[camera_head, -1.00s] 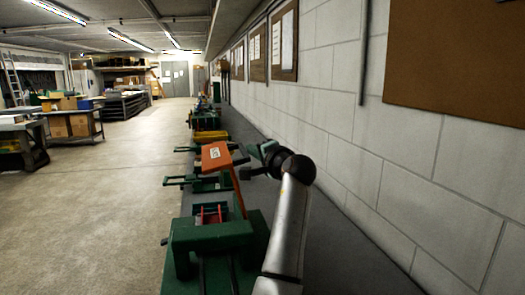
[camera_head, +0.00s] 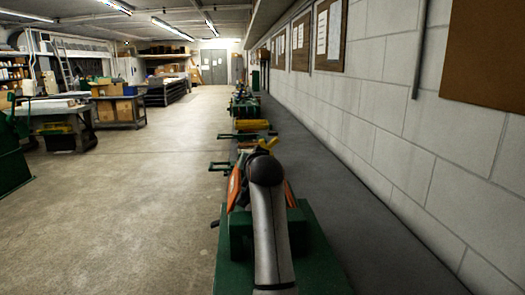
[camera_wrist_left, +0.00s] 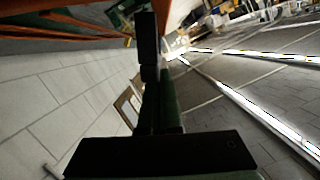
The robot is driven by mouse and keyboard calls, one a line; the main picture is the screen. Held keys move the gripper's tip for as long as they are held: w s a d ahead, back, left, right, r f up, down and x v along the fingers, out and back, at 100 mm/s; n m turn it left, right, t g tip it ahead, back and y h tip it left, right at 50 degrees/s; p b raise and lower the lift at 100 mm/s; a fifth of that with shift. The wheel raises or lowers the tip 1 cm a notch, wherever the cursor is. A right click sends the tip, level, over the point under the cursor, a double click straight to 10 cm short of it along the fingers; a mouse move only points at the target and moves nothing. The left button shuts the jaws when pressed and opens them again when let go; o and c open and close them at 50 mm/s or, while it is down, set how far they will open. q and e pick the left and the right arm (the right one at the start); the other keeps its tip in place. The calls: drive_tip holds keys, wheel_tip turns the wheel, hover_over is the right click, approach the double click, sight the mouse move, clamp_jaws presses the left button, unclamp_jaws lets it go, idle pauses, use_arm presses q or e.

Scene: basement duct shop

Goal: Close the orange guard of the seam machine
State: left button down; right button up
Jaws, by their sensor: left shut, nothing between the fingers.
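The green seam machine (camera_head: 312,250) stands on the bench in the lower middle of the head view. Its orange guard shows as a strip left of my arm (camera_head: 235,187) and a smaller piece on the right (camera_head: 290,195). My arm hides the middle of the guard, so its exact angle cannot be told. My left gripper is hidden behind its arm in the head view. In the left wrist view its dark fingers (camera_wrist_left: 148,45) are shut and empty, close to an orange surface (camera_wrist_left: 75,32) along the top; contact cannot be told. My right gripper is in neither view.
The grey bench (camera_head: 335,205) runs along the block wall (camera_head: 400,130) on the right. More machines, one with a yellow part (camera_head: 252,125), stand further along it. The concrete floor (camera_head: 130,190) is open on the left. A green machine (camera_head: 12,165) stands at the left edge.

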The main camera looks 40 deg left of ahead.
sight(239, 178)
use_arm(q)
drive_tip(key=shift+s+a+f+n+t+h, duration=0.15)
drive_tip(key=shift+s+a+f+n, duration=0.25)
drive_tip(key=shift+f, duration=0.3)
drive_tip(key=shift+s+a+f+n+t+h, duration=0.1)
drive_tip(key=shift+s+a+f+n, duration=0.15)
drive_tip(key=shift+s+f+n, duration=0.3)
drive_tip(key=shift+s+a+f+n+t+h, duration=0.15)
drive_tip(key=shift+s+a+f+n, duration=0.15)
drive_tip(key=shift+f, duration=0.5)
